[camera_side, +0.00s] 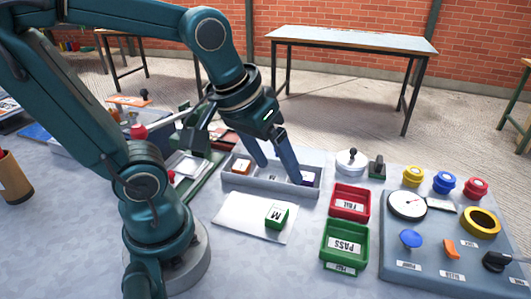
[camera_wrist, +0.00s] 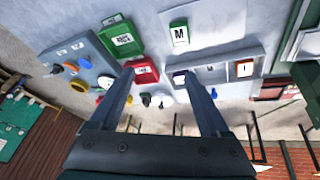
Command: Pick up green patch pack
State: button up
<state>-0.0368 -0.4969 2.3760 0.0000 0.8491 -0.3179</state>
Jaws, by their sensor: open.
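The green patch pack (camera_side: 276,215), a small green block with a white top marked "M", lies on a white sheet (camera_side: 240,222) in front of the grey tray. It also shows in the wrist view (camera_wrist: 180,33) at the top middle. My gripper (camera_side: 280,172) is open and empty, with its fingers over the grey tray, behind the green pack and apart from it. In the wrist view my gripper (camera_wrist: 159,74) shows its two fingers spread wide, with the green pack beyond them.
The grey tray (camera_side: 228,185) holds an orange pack (camera_side: 241,167) at left and a purple pack (camera_side: 307,178) at right. A red FAIL bin (camera_side: 350,203) and a green PASS bin (camera_side: 344,247) stand to the right. A grey panel (camera_side: 400,272) with dials lies farther right.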

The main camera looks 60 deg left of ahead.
aim_at(277, 213)
jog(key=w+a+f+n+g, duration=0.1)
jog(key=f, duration=0.1)
jog(key=w+f+n+g, duration=0.1)
jog(key=f+g, duration=0.1)
jog(key=f, duration=0.1)
jog(key=a+f+n+g, duration=0.1)
jog(key=f+n, duration=0.1)
jog(key=f, duration=0.1)
jog(key=shift+w+a+f, duration=0.1)
jog(key=shift+w+a, duration=0.2)
jog(key=shift+w, duration=0.1)
jog(key=shift+s+f+g, duration=0.2)
jog(key=shift+f+g, duration=0.2)
jog(key=shift+f, duration=2.5)
grip_shut()
